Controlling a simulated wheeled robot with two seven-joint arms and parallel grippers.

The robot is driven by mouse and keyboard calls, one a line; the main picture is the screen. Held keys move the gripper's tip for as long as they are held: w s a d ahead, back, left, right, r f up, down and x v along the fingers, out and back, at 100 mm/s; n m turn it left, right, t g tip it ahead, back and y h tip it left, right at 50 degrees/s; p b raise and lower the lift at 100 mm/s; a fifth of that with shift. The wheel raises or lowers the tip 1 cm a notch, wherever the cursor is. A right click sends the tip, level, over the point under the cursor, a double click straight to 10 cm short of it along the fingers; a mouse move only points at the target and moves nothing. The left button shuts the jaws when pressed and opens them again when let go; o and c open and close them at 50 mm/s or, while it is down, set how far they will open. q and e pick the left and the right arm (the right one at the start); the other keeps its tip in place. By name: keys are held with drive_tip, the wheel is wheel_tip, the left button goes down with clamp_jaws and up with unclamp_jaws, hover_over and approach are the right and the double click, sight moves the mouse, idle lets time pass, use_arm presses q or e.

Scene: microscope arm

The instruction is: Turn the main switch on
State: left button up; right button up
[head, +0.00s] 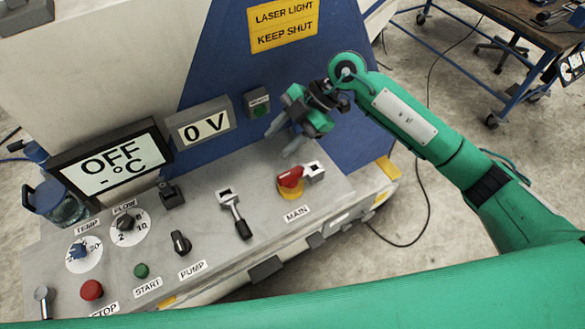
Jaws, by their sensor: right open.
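The main switch (290,178) is a red handle on a yellow base on the grey panel, above the label "MAIN" (297,214). A small light-grey bracket (314,171) sits against its right side. My right gripper (281,143) is above the panel, just up from the switch, with its fingers pointing down and to the left. My left gripper is not in view.
Left of the switch stands a lever (234,213) with a black grip. The panel also has a pump knob (181,243), a green start button (141,270) and a red stop button (92,290). Displays (110,165) reading "OFF" and "0 V" (201,125) stand behind.

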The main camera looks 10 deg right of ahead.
sight(291, 172)
drive_tip(key=w+d+m+h, duration=0.2)
drive_tip(key=w+d+h, duration=0.15)
drive_tip(key=d, duration=0.35)
drive_tip(key=shift+t+h, duration=0.3)
drive_tip(key=shift+h, duration=0.25)
drive_tip(key=p+x, duration=0.1)
drive_tip(key=x, duration=0.3)
drive_tip(key=p+x, duration=0.2)
drive_tip(key=x, duration=0.3)
drive_tip(key=p+x, duration=0.1)
drive_tip(key=x, duration=0.3)
drive_tip(key=shift+s+f, duration=0.1)
drive_tip(key=shift+s, duration=0.3)
drive_tip(key=shift+s+a+f, duration=0.1)
drive_tip(key=shift+a+f, duration=0.1)
drive_tip(key=shift+f, duration=0.45)
clamp_jaws()
